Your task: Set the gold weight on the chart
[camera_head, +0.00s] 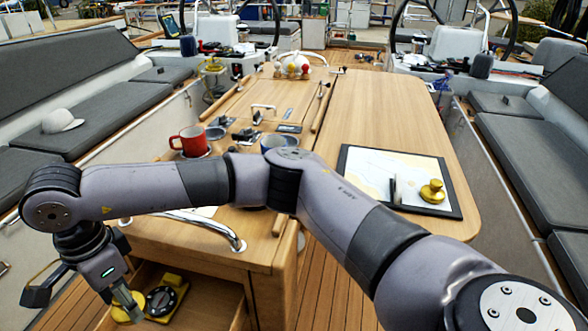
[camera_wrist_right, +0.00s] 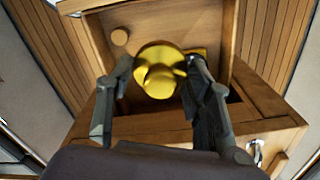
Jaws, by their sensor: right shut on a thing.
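My right gripper (camera_head: 126,300) reaches down at the left, over the open drawer. In the right wrist view its fingers (camera_wrist_right: 158,88) are on either side of a round gold weight (camera_wrist_right: 158,80) with a knob and are shut on it. In the head view, only part of this weight (camera_head: 126,313) shows beside a fingertip. The chart (camera_head: 370,165) lies in a dark frame on the right table leaf. Another gold weight (camera_head: 432,193) stands on its right part. My left gripper is not in view.
The open drawer (camera_head: 205,308) also holds a yellow and black dial instrument (camera_head: 163,299). A red mug (camera_head: 190,141) and other small items stand on the table's left part. A slim upright object (camera_head: 397,190) is at the chart's near edge. The chart's upper left is clear.

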